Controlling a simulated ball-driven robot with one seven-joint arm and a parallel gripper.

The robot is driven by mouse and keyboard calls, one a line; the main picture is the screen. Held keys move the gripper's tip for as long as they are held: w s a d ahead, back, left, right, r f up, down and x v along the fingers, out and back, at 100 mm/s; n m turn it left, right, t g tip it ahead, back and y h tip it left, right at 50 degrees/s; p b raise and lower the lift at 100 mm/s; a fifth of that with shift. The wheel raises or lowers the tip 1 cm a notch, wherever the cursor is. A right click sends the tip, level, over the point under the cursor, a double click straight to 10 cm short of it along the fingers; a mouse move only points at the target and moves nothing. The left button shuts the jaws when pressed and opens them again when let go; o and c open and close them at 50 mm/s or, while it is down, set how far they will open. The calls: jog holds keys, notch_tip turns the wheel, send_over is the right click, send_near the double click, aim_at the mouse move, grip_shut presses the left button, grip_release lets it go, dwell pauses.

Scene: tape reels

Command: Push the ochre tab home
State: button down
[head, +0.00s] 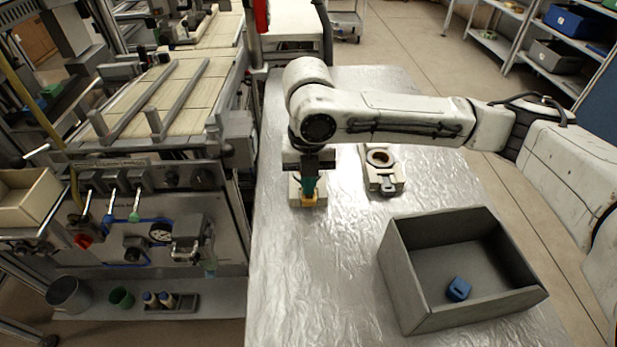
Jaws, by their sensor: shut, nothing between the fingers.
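The ochre tab (309,201) shows at the front of a small cream block (294,194) on the foil-covered table. My gripper (308,184) points down over the block, just behind and above the tab. Its fingers are shut with nothing between them. A dark green part shows at the fingers; I cannot tell if it belongs to the gripper or the block. The fingertips are very close to the tab, but I cannot tell if they touch it. My gripper and arm hide the back of the block, and how far in the tab sits is unclear.
A cream fixture with a round opening (388,182) and a grey latch lies right of the block. A grey open bin (403,284) holding a blue piece (458,289) stands at the front right. The table (300,290) is clear in front of the block. A machine panel stands left.

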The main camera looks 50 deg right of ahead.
notch_tip(320, 180, up, 7)
jog(key=p, duration=0.6)
dwell(0.3)
dwell(0.4)
